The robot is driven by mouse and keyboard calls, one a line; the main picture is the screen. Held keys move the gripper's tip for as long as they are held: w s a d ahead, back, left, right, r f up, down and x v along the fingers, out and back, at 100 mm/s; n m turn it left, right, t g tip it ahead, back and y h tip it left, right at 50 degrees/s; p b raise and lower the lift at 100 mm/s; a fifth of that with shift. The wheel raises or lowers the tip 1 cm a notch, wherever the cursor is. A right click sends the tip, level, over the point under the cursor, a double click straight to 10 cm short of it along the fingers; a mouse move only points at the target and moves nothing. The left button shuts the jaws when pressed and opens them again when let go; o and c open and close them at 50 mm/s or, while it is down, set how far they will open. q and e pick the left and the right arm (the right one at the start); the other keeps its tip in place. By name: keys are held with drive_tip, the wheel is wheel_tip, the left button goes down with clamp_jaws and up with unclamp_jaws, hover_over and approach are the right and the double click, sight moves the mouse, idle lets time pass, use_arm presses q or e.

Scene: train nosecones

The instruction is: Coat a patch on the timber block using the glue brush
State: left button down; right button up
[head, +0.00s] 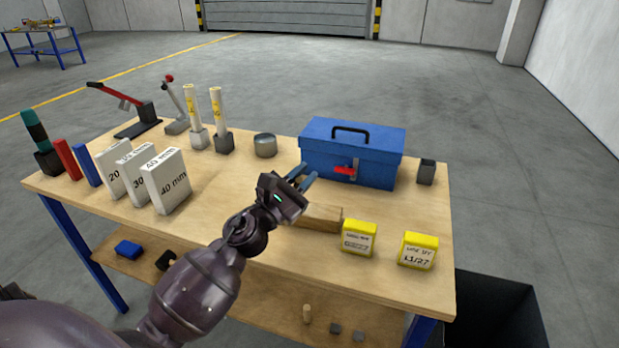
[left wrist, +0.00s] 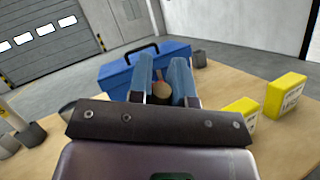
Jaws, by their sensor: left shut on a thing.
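My left gripper (head: 304,177) is over the middle of the workbench, in front of the blue toolbox. Its blue fingers are shut on a tan, rounded thing, seen between them in the left wrist view; I take this for the glue brush (left wrist: 162,90). Its bristles are hidden, and the head view does not show it clearly. The timber block (head: 320,219) lies on the bench just below and right of the gripper, partly hidden behind it. A gap seems to remain between gripper and block. I cannot see any coat on the block's visible faces. My right gripper is not in view.
The blue toolbox (head: 352,153) stands behind, with a red-and-grey thing (head: 345,171) at its front. Two yellow boxes (head: 359,238) (head: 417,251) stand right of the block. A grey tin (head: 265,145), a dark cup (head: 427,172) and white size blocks (head: 166,181) stand around.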

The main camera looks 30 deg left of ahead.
use_arm(q)
drive_tip(key=shift+s+a+b, duration=0.15)
drive_tip(key=shift+a, duration=0.45)
drive_tip(key=shift+s+a+b, duration=0.15)
drive_tip(key=shift+a, duration=0.4)
drive_tip(key=s+a+b, duration=0.2)
drive_tip(key=a+b, duration=0.2)
drive_tip(key=a, duration=0.6)
drive_tip(key=shift+s+a+f+b, duration=0.15)
drive_tip(key=shift+s+a+b, duration=0.1)
drive_tip(key=shift+b, duration=0.1)
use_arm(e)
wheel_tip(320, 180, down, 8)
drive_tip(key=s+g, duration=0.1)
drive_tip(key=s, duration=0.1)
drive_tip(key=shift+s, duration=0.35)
use_arm(q)
drive_tip(key=shift+d, duration=0.1)
